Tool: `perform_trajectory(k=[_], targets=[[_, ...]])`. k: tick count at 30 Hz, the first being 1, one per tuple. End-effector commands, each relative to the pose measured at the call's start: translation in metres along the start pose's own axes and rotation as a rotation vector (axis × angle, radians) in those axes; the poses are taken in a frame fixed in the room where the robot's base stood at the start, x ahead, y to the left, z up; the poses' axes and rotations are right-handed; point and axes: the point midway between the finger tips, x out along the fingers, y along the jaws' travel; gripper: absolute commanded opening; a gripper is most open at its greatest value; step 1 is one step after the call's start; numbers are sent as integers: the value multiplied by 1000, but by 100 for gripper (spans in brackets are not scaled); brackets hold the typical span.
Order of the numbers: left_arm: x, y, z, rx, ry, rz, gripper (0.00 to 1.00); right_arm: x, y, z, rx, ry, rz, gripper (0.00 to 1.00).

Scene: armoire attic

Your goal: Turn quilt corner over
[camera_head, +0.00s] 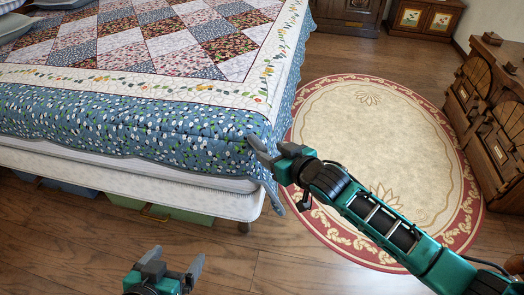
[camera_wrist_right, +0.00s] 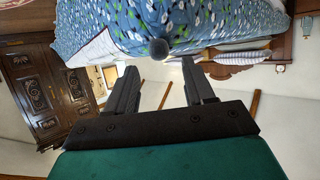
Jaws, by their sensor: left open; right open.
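The quilt (camera_head: 150,50) lies over the bed, with a patchwork middle, a white vine band and a blue flowered border. Its near right corner hangs over the mattress edge and is not folded back. My right gripper (camera_head: 264,146) is at that corner, open, with its fingers in front of the blue border; I cannot tell whether they touch it. The right wrist view shows the quilt (camera_wrist_right: 150,20) beyond the two spread fingers (camera_wrist_right: 160,70) and a small dark round thing (camera_wrist_right: 158,48) between them. My left gripper (camera_head: 172,260) is open and empty, low in front of the bed.
The white bed base (camera_head: 130,182) shows below the quilt, with green and blue boxes (camera_head: 160,208) under it. An oval rug (camera_head: 385,150) lies right of the bed. Carved wooden furniture (camera_head: 490,110) stands at the right edge. The wooden floor in front is clear.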

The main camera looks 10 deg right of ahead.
Motion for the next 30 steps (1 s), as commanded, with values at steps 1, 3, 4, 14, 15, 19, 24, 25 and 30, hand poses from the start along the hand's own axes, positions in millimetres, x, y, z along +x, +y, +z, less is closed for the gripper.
perform_trajectory(k=[1,3,4,14,15,19,24,25,30], targets=[[4,0,7,0,-1,0,92,13,-1,1,0,3,-1,53],[7,0,11,0,-2,0,92,25,0,2,0,3,-1,53],[8,0,12,-1,-2,-1,92,30,-1,2,0,2,-1,53],[12,0,22,-7,-6,-1,92,58,-1,0,0,1,-1,53],[12,0,22,-9,-6,-1,92,59,-1,0,0,1,-1,53],[12,1,22,-13,-7,-2,92,59,-1,0,0,1,-1,53],[12,1,22,-13,-7,-2,92,59,-1,0,0,1,-1,50],[12,1,22,-13,-7,-2,92,59,-1,0,0,1,-1,47],[12,1,22,-13,-8,-2,92,59,0,0,0,0,-1,31]])
